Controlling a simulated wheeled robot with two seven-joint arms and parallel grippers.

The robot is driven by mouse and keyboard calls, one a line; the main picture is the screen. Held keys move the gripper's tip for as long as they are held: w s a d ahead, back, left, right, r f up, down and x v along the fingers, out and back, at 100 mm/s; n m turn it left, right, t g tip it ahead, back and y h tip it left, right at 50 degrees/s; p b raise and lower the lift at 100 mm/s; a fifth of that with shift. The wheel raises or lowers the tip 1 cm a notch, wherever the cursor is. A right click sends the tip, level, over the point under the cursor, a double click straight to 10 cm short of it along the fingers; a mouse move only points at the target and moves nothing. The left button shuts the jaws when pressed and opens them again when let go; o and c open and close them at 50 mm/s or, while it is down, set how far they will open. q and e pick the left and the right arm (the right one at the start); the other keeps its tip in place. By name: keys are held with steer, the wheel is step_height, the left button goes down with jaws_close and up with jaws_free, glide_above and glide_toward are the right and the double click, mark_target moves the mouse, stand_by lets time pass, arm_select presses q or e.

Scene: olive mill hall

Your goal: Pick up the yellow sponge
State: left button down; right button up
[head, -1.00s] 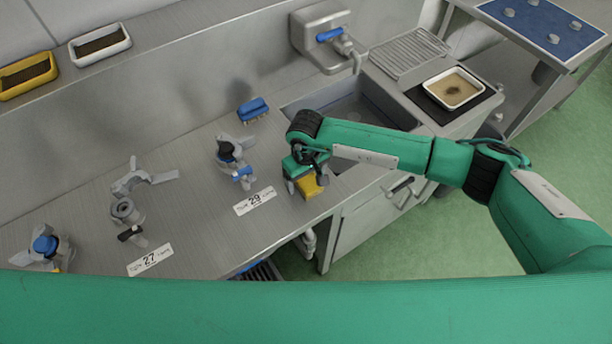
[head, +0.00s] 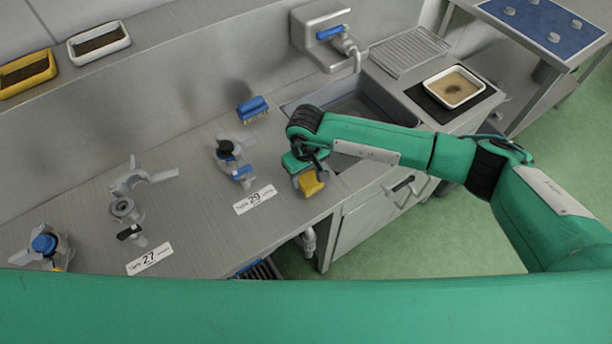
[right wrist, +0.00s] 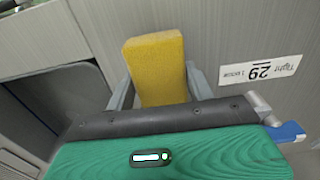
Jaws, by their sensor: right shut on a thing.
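The yellow sponge (head: 312,184) is a small block near the front edge of the steel counter, left of the sink. My right gripper (head: 309,176) comes over it from above and is shut on it. In the right wrist view the sponge (right wrist: 156,62) stands out between the two grey fingers of the gripper (right wrist: 160,82), one finger on each side. I cannot tell for sure whether the sponge still touches the counter. My left gripper is not in view.
A blue brush (head: 253,109) lies behind, and a valve fitting (head: 231,155) and the label 29 (head: 255,199) are to the left. The sink (head: 352,105) is behind my right arm. A white tray (head: 453,88) with brown contents sits at the right.

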mark_target(306, 174)
step_height(306, 174, up, 19)
steer(key=b, duration=0.5)
steer(key=shift+b, duration=0.4)
